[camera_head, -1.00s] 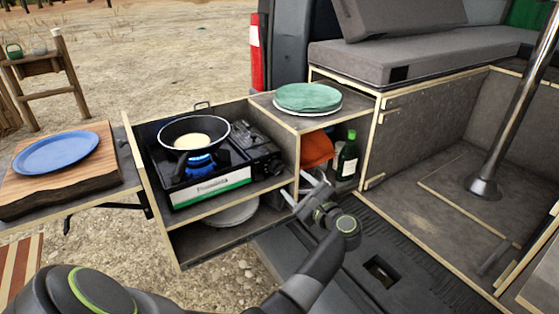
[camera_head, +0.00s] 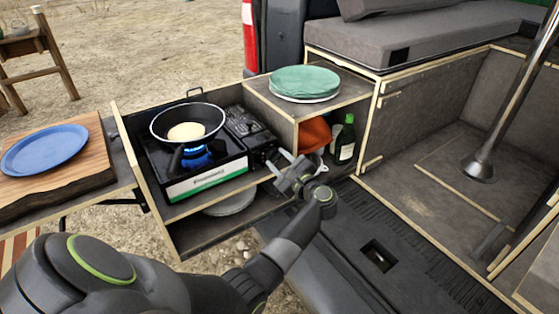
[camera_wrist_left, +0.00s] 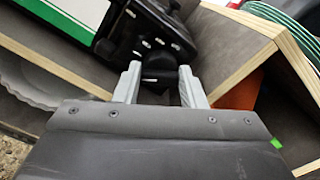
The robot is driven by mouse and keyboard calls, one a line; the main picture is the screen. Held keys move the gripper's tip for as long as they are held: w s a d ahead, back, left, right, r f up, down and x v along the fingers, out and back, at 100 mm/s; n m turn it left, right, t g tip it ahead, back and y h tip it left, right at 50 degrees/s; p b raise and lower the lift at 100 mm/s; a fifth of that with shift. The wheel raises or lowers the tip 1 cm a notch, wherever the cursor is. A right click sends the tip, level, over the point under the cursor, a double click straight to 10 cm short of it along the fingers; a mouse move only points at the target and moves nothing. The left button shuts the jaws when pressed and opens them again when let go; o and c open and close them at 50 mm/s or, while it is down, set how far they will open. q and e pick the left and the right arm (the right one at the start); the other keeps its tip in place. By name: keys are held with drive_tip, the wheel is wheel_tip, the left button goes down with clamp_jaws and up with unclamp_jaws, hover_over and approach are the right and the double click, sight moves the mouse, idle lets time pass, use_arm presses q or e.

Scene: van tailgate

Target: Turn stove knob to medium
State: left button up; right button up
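The camping stove (camera_head: 205,183) stands on the upper shelf of the pull-out unit, with a blue flame (camera_head: 197,156) burning. A black pan (camera_head: 188,122) with a pale round food in it sits over the flame. The stove's dark knob (camera_wrist_left: 158,72) shows in the left wrist view on the black control panel. My left gripper (camera_head: 279,161) is at the stove's right front corner. In the left wrist view its two fingers (camera_wrist_left: 160,86) stand apart, one on each side of the knob. I cannot tell whether they touch it. My right gripper is not in view.
Green plates (camera_head: 305,82) sit on the compartment top right of the stove. An orange item (camera_head: 315,135) and a green bottle (camera_head: 345,142) stand inside it, close to the gripper. Stacked plates (camera_head: 230,203) lie on the lower shelf. A blue plate (camera_head: 45,149) is on the left board.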

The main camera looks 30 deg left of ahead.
use_arm(q)
drive_tip(key=c, duration=0.5)
drive_tip(key=shift+o, duration=0.2)
drive_tip(key=shift+m, duration=0.9)
drive_tip(key=shift+w+m+b, duration=0.1)
drive_tip(key=shift+m+b, duration=0.2)
drive_tip(key=shift+m, duration=0.9)
drive_tip(key=m, duration=0.3)
drive_tip(key=shift+d+m, duration=0.1)
drive_tip(key=shift+m, duration=0.2)
drive_tip(key=shift+w+m+p, duration=0.1)
drive_tip(key=shift+m+p, duration=0.45)
drive_tip(key=shift+m, duration=1.05)
